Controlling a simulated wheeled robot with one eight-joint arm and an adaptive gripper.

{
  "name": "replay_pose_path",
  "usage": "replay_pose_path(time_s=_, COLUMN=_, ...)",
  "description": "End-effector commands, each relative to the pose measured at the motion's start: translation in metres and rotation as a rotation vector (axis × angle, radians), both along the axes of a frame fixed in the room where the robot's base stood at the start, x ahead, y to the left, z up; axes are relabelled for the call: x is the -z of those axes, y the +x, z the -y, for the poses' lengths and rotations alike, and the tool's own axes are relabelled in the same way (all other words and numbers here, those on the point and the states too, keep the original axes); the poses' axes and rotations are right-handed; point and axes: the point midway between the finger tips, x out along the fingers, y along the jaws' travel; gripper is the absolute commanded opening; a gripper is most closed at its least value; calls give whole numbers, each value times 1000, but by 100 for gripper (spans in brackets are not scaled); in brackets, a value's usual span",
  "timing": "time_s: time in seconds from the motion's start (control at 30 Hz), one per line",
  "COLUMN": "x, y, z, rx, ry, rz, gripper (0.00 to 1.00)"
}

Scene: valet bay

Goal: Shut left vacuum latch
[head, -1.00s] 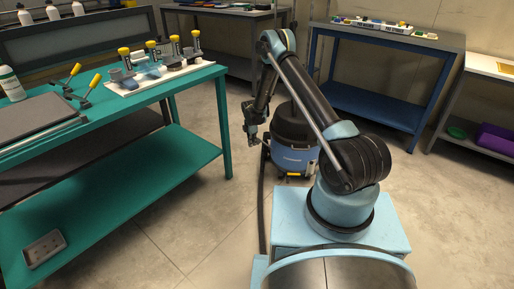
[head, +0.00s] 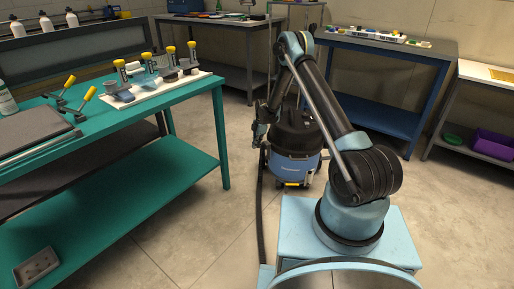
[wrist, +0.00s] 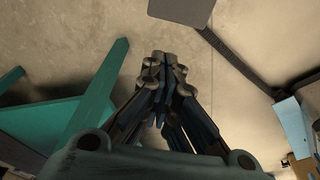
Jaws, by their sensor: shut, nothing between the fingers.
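The vacuum (head: 294,168) is a blue canister with a black top, standing upright on the floor beyond my base in the head view. My arm crosses in front of part of its black lid (head: 296,128). The left latch cannot be made out; the vacuum's left side is partly behind my gripper. My gripper (head: 257,143) is beside the upper left of the vacuum; contact cannot be told. In the wrist view my gripper (wrist: 162,62) is shut and empty, with its fingers together over the floor.
A teal workbench (head: 190,166) with yellow-handled clamps (head: 120,70) stands at left. A black hose (head: 260,215) runs along the floor between vacuum and my base. A blue table (head: 375,120) is behind at right. Open floor (head: 180,240) lies between the bench and my base.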

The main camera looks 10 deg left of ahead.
Motion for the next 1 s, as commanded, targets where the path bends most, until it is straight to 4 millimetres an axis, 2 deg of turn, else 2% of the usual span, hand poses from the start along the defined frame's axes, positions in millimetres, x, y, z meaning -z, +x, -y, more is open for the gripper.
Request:
replay_pose_path(time_s=0.3, x=-12, y=0, z=-1, rx=0, ry=0, rz=0, gripper=0)
replay_pose_path(time_s=0.67, x=-12, y=-1, z=-2, rx=-1, ry=0, rz=0, gripper=0)
replay_pose_path(time_s=0.83, x=-12, y=-6, z=-13, rx=0, ry=0, rz=0, gripper=0)
replay_pose_path(time_s=0.97, x=-11, y=-14, z=-29, rx=2, ry=-1, rz=-1, gripper=0)
replay_pose_path(time_s=1.0, x=-15, y=-13, z=-27, rx=6, ry=-1, rz=-1, gripper=0)
